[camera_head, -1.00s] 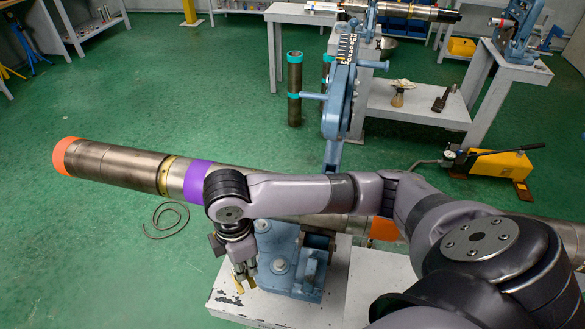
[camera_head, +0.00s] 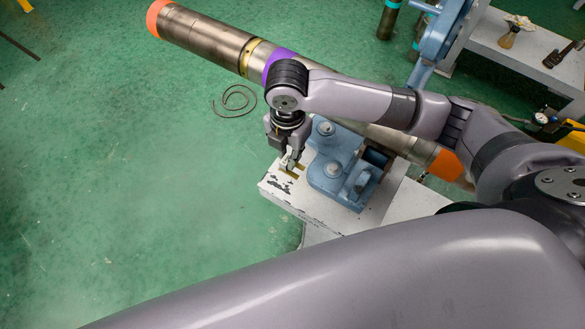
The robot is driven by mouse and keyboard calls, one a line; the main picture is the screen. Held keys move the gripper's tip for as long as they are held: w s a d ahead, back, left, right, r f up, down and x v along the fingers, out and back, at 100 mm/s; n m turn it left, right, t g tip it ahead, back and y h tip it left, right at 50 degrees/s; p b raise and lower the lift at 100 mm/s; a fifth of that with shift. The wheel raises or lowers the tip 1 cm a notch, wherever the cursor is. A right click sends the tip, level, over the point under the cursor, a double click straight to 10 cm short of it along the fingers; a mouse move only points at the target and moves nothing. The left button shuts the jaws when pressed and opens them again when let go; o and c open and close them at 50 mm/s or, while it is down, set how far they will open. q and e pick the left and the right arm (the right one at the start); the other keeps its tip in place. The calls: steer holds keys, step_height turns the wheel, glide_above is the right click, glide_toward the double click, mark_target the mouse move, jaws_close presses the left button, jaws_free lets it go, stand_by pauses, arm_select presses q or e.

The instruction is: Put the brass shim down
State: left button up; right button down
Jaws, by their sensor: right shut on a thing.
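My right gripper (camera_head: 290,165) points down over the corner of the white, paint-chipped stand top (camera_head: 318,208), beside the blue vise. It is shut on the brass shim (camera_head: 288,172), a small yellowish piece showing at the fingertips. The shim is at or just above the stand top; I cannot tell whether it touches. The fingers hide part of it. My left gripper is not in view.
The blue vise base (camera_head: 338,172) stands right of the gripper, with the long steel pipe (camera_head: 212,40) above and behind. A hose coil (camera_head: 234,100) lies on the green floor. A workbench (camera_head: 530,60) is at the upper right.

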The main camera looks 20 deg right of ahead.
mark_target(289, 184)
step_height(289, 184, down, 13)
steer(key=shift+r, duration=0.1)
stand_by(0.3)
steer(key=shift+f, duration=0.2)
steer(key=c, duration=1.5)
jaws_free()
steer(key=shift+c, duration=0.2)
step_height(289, 184, up, 12)
steer(key=shift+r, duration=0.2)
steer(key=shift+a, duration=0.1)
